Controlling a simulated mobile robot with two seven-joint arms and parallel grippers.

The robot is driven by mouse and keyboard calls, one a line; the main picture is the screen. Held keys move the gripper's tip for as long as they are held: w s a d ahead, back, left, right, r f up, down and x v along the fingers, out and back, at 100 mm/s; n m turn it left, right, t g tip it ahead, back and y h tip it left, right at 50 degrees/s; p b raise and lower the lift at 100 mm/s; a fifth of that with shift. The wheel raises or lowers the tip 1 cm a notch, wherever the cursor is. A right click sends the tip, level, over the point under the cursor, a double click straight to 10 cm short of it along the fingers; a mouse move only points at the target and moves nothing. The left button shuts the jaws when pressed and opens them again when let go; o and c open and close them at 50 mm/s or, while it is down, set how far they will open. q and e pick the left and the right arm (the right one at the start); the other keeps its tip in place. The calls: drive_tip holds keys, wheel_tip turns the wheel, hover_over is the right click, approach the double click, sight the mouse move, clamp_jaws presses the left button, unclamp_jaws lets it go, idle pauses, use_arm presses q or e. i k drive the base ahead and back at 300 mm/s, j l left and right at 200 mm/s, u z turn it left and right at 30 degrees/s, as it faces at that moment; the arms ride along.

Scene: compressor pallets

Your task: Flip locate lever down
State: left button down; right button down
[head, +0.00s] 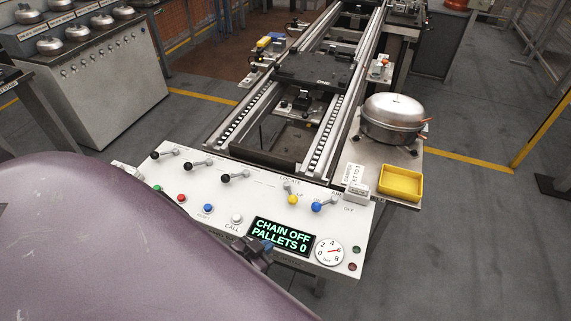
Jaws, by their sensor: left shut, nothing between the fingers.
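The locate lever (292,199) has a yellow knob and stands on the white control panel (190,193), below the printed word LOCATE. Its knob points toward the panel's front edge, and the word UP is printed to its right. A blue-knobbed lever (316,207) is close on its right, with OFF printed beside it. My right gripper is not in view.
The display (280,236) reads CHAIN OFF, PALLETS 0. A pressure gauge (329,252) is to its right. Several black-knobbed levers (188,165) line the panel's left. Behind are the conveyor (340,90), a compressor (394,118) and a yellow tray (401,196).

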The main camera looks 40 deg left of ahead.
sight(293, 199)
drive_tip(key=i+l+u, duration=0.15)
drive_tip(key=u, duration=0.25)
drive_tip(key=l+u, duration=0.25)
drive_tip(key=u, duration=0.2)
drive_tip(key=i+l+u, duration=0.1)
drive_tip(key=l+u, duration=0.15)
drive_tip(key=u, duration=0.15)
drive_tip(key=l+u, duration=0.3)
drive_tip(key=u, duration=0.15)
drive_tip(key=i+j, duration=0.15)
drive_tip(key=j, duration=0.2)
drive_tip(key=i+j, duration=0.1)
drive_tip(key=j, duration=0.25)
